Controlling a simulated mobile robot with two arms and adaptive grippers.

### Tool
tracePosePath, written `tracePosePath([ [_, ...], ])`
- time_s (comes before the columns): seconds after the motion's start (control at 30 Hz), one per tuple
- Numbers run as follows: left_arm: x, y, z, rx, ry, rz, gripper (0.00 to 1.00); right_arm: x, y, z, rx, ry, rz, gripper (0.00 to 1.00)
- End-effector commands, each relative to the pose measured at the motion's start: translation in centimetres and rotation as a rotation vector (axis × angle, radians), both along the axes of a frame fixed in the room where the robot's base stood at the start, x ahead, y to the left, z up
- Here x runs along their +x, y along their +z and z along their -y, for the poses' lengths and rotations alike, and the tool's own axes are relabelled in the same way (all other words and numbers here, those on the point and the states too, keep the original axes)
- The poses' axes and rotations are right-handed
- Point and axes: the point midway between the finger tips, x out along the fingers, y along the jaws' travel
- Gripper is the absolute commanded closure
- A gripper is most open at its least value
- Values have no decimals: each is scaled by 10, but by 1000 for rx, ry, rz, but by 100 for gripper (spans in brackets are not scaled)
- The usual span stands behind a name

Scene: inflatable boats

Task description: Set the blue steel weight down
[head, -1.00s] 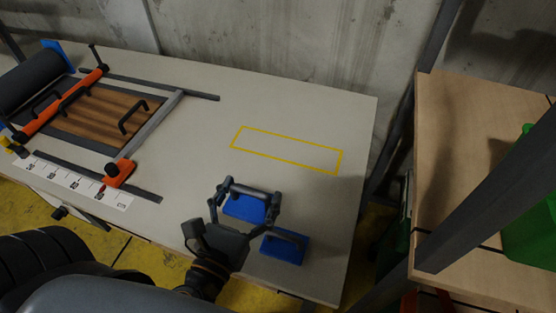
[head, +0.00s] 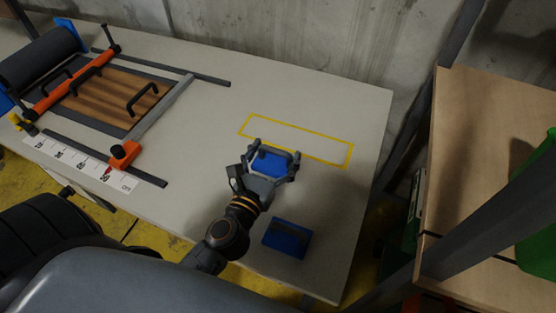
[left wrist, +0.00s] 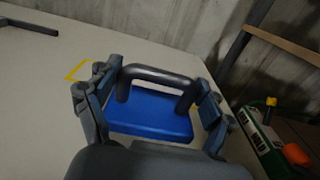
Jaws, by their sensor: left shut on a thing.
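My left gripper (head: 272,168) is shut on a blue steel weight (head: 270,163) near the front edge of the yellow outlined rectangle (head: 246,124) on the table. In the left wrist view the weight (left wrist: 150,117) is a flat blue block with a dark arched handle (left wrist: 160,74), between the fingers (left wrist: 155,95). I cannot tell whether its underside touches the table. A second blue weight (head: 287,239) stands on the table nearer the front edge, apart from the gripper. My right gripper is not in view.
A wooden board in a frame with an orange bar (head: 62,95), a dark roller (head: 38,60) and a white scale strip (head: 80,165) occupy the table's left. A wooden shelf (head: 455,150) with a green container (head: 540,210) stands right. The table middle is clear.

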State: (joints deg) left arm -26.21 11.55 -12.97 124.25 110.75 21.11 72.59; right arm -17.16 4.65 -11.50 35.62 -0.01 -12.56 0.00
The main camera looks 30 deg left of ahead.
Motion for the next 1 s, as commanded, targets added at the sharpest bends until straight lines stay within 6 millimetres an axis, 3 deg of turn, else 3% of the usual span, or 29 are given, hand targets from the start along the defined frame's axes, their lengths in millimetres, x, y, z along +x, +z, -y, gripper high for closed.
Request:
tracePosePath([
  [0.1, 12, -10, -2, 3, 0, 10, 82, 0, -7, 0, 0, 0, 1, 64],
  [0.37, 20, -20, -4, 1, 0, 10, 82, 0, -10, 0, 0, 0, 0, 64],
  [0.63, 25, -56, -5, 1, 1, 8, 82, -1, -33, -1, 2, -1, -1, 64],
  [1.0, 25, -57, -5, 0, -1, 9, 82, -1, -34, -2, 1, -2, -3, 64],
])
